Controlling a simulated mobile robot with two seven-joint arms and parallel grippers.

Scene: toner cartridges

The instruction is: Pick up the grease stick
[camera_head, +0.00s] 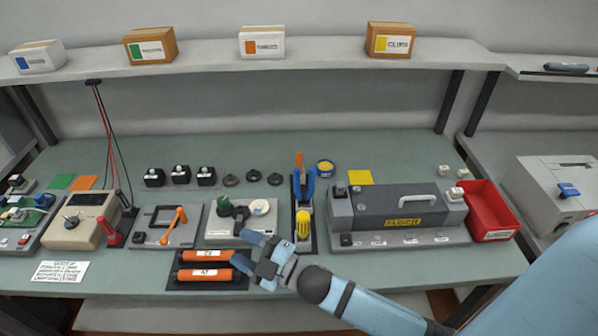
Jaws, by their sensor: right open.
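I cannot tell for sure which thing is the grease stick. A dark tool holder (309,246) stands right of the bench's middle and bears an orange-tipped stick (299,161), a blue tool (297,187) and a yellow-handled piece (303,226). Two orange cylinders (192,255) with white labels lie side by side on a dark mat (187,284) at the front. My right gripper (246,249) is open and empty, just right of the cylinders' ends and in front of the round-part station. My left gripper is out of view.
A light base (212,238) with green and cream round parts stands behind my right gripper. A grey fuser unit (398,208) and a red bin (490,210) stand to the right. A meter, a framed fixture (165,226) and small black blocks fill the left. Boxes line the shelf above.

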